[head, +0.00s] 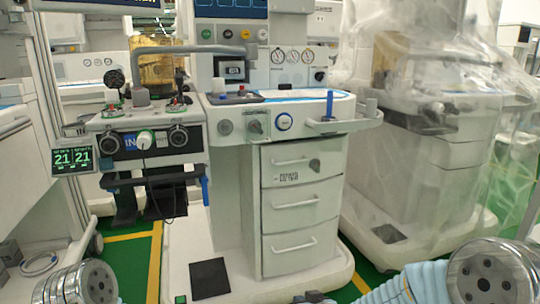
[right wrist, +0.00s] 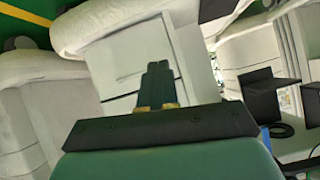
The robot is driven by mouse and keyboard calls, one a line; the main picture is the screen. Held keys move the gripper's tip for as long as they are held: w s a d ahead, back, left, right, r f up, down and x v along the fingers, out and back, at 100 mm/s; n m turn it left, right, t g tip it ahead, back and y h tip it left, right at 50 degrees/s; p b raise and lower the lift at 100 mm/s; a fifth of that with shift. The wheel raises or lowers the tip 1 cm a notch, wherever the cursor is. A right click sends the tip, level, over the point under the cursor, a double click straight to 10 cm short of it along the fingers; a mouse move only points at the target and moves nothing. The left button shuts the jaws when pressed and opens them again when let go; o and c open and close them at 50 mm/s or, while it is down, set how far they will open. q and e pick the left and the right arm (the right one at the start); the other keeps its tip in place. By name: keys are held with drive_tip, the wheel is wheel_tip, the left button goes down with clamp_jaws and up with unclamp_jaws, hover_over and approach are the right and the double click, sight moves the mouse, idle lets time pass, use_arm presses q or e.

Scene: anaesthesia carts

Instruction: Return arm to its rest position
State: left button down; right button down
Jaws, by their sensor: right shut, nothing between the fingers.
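My right gripper shows in the right wrist view (right wrist: 158,70), with its two dark fingers together and nothing between them. It points toward the pale cart body and drawer fronts, and I cannot tell how far away they are. In the head view only a small dark part of it (head: 313,297) shows at the bottom edge, in front of the cart base. My right arm, with a grey round joint and blue-white covering, is at the bottom right. A grey round joint of my left arm is at the bottom left. My left gripper is out of view.
An anaesthesia cart (head: 245,215) with three drawers (head: 297,200) stands ahead. Its blue-handled part (head: 329,104) sticks up at the work surface. A plastic-draped machine (head: 420,190) stands to the right. A monitor reading 21 (head: 73,159) is at left.

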drive_tip(key=s+d+f+m+g, duration=0.2)
drive_tip(key=s+f+g, duration=0.3)
drive_tip(key=s+f, duration=0.7)
drive_tip(key=s+d+f+m+g, duration=0.2)
drive_tip(key=s+f+g, duration=0.3)
drive_tip(key=s+f, duration=0.7)
wheel_tip(320, 180, up, 15)
drive_tip(key=p, duration=1.5)
drive_tip(key=shift+w+a+f, duration=0.15)
drive_tip(key=shift+w+a, duration=0.05)
drive_tip(key=shift+a, duration=0.1)
